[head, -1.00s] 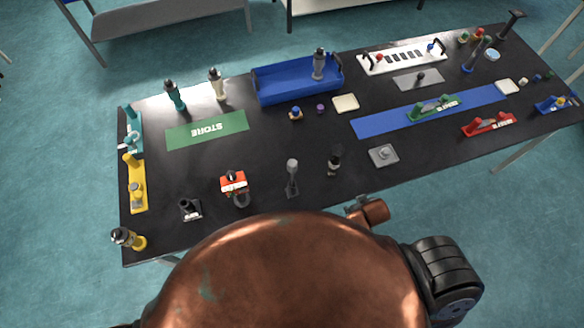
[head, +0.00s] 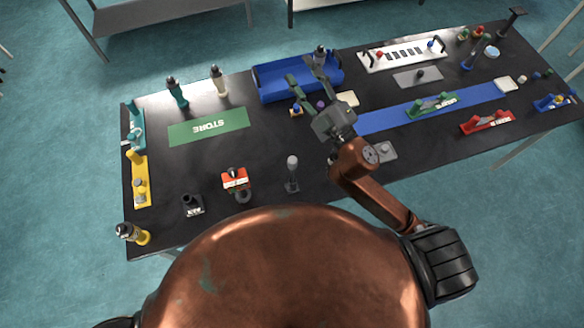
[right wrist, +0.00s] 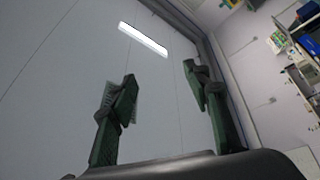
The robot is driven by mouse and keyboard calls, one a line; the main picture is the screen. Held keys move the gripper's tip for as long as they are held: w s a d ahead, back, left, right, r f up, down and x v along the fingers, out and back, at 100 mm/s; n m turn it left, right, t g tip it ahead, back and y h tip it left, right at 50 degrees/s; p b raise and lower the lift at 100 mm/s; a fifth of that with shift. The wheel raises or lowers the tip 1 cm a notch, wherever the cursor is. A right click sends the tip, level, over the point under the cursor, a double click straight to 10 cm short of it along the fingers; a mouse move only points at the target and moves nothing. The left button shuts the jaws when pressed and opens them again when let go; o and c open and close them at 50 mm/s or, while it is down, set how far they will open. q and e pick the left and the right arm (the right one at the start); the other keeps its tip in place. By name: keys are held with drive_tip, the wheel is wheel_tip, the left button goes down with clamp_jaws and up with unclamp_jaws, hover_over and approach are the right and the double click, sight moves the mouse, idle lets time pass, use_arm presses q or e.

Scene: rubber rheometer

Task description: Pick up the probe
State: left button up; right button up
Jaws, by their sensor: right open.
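No thing is labelled as the probe, and I cannot tell which one it is. Upright tool-like pieces on the black table (head: 255,160) include a grey round-topped one (head: 292,172), a teal one (head: 177,92) and a cream one (head: 219,80). A grey one (head: 320,55) stands in the blue tray (head: 270,88). My right gripper (head: 306,74) is open and empty, raised above the table and overlapping the tray in the head view. In the right wrist view its spread fingers (right wrist: 158,72) point at a wall and a light. My left gripper is not in view.
A green STORE mat (head: 208,127) and a blue strip (head: 390,120) lie on the table. A red-and-white piece (head: 235,179), a black holder (head: 192,205) and a yellow holder (head: 139,170) stand left. A white rack (head: 403,55) stands at the back. My right forearm crosses the front edge.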

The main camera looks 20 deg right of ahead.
drive_tip(key=s+a+r+n+g+y, duration=0.35)
drive_tip(key=a+n+g+y, duration=0.2)
drive_tip(key=a+n, duration=0.25)
drive_tip(key=s+a+r+n+g+y, duration=0.2)
drive_tip(key=s+a+n+g+y, duration=0.25)
drive_tip(key=a+n+y, duration=0.3)
drive_tip(key=s+a+f+n+g, duration=0.4)
drive_tip(key=s+a+n+g, duration=0.1)
drive_tip(key=s+n, duration=0.15)
drive_tip(key=n+g+h, duration=0.2)
drive_tip(key=n+h, duration=0.6)
drive_tip(key=h, duration=0.8)
hover_over(294, 160)
drive_tip(key=s+d, duration=0.1)
drive_tip(key=s, duration=0.1)
wheel_tip(294, 160, down, 24)
drive_tip(key=shift+w+d+f+p, duration=0.1)
drive_tip(key=shift+w+f+p, duration=0.2)
drive_tip(key=shift+f, duration=0.3)
drive_tip(key=shift+w+f+p, duration=0.15)
drive_tip(key=shift+w+f, duration=0.15)
drive_tip(key=shift+f, duration=0.3)
drive_tip(key=shift+s+p+x, duration=0.15)
drive_tip(key=shift+p+x, duration=0.4)
drive_tip(key=shift+x, duration=0.8)
drive_tip(key=shift+s+p+x, duration=0.15)
drive_tip(key=shift+p+x, duration=0.35)
drive_tip(key=shift+x, duration=0.85)
drive_tip(key=shift+f, duration=0.1)
drive_tip(key=shift+c, duration=0.7)
